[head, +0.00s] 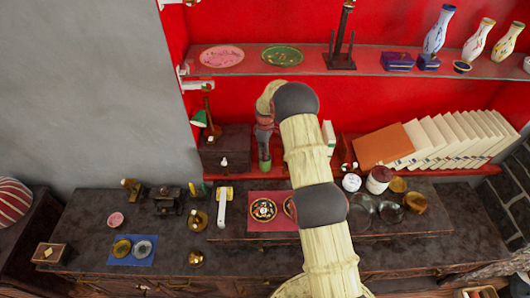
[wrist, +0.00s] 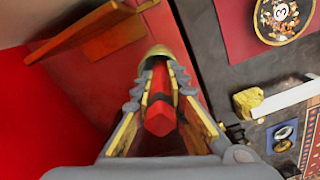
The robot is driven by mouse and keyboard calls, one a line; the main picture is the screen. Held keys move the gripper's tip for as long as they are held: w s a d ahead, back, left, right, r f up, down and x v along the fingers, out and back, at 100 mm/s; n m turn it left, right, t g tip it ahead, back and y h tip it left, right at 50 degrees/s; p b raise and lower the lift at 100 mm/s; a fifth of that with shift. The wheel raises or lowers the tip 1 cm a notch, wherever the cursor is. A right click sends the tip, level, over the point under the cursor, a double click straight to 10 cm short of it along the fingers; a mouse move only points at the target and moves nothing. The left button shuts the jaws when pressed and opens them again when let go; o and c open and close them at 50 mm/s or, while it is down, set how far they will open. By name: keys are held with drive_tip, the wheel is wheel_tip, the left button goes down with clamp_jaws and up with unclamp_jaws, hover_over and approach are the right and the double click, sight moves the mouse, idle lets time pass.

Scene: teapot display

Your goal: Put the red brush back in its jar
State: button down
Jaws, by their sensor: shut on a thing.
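My gripper (wrist: 158,75) is shut on a red, bar-like piece, which I take to be the red brush (wrist: 158,117); its red end points towards the wrist camera. A rounded gold-olive piece (wrist: 158,53) shows at the fingertips, and I cannot tell whether it belongs to the brush or to something beyond. In the head view my gripper (head: 265,158) points down in front of the red back wall, above the rear of the dark counter. The brush is not clear there. I cannot make out the brush's jar for certain in either view.
A dark box (head: 225,150) stands left of my gripper, and a leaning row of books (head: 440,140) stands right. A glass shelf (head: 370,62) crosses above. Plates lie on a red mat (head: 272,224) in front. Lidded pots (head: 378,180) stand right of my arm.

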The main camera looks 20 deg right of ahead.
drive_tip(key=shift+f, duration=0.15)
drive_tip(key=shift+f, duration=0.1)
drive_tip(key=c, duration=1.8)
unclamp_jaws()
drive_tip(key=shift+r+b, duration=0.45)
drive_tip(key=shift+r, duration=3.45)
drive_tip(key=shift+w, duration=0.1)
